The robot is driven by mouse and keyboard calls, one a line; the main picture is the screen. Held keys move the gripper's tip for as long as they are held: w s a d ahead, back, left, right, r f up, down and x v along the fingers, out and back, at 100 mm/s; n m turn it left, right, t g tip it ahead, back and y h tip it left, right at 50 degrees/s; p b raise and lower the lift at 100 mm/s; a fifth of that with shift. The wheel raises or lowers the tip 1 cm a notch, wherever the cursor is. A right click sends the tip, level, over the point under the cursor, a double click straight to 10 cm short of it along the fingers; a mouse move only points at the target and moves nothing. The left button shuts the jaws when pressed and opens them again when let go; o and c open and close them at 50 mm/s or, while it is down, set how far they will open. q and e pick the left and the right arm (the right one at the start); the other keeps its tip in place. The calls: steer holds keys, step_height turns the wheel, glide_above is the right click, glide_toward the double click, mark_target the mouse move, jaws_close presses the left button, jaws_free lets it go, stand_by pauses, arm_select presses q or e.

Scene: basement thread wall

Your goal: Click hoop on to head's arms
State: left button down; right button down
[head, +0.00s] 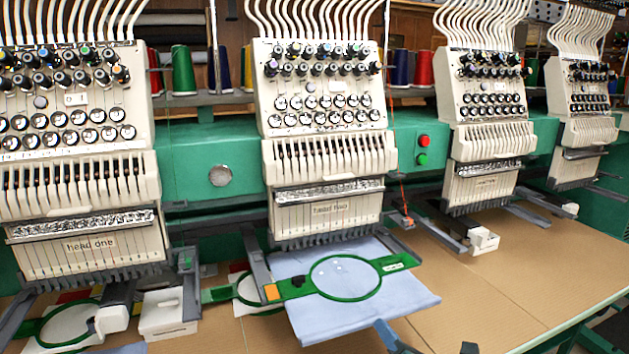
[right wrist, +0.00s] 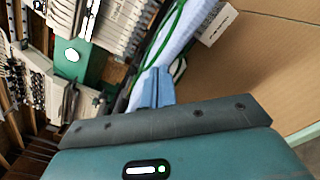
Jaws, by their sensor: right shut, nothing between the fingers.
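A green oval hoop (head: 347,298) with light blue cloth (head: 330,325) lies below head two (head: 328,212). Its side tabs lie by the ends of the head's two grey arms, the left arm (head: 258,262) and the right arm (head: 396,243). An orange patch marks the left tab. I cannot tell whether either tab is clicked in. The blue fingertips of my right gripper (head: 388,334) show at the bottom, just right of the cloth. In the right wrist view the gripper (right wrist: 152,88) is shut and empty, near the blue cloth (right wrist: 172,45). My left gripper is not in view.
Head one (head: 85,240) stands at left with a green hoop (head: 22,328) and a white box (head: 165,312) below it. Another green hoop with white cloth lies partly behind the blue cloth. A small white box (head: 482,240) sits below the third head. The brown tabletop (head: 490,285) at right is clear.

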mark_target(377, 316)
steer(key=shift+x, duration=2.35)
steer(key=shift+b+x, duration=0.5)
steer(key=shift+x, duration=2.65)
steer(key=shift+p+v, duration=0.4)
steer(key=shift+v, duration=0.35)
steer(key=shift+p+v, duration=0.65)
steer(key=shift+v, duration=2.25)
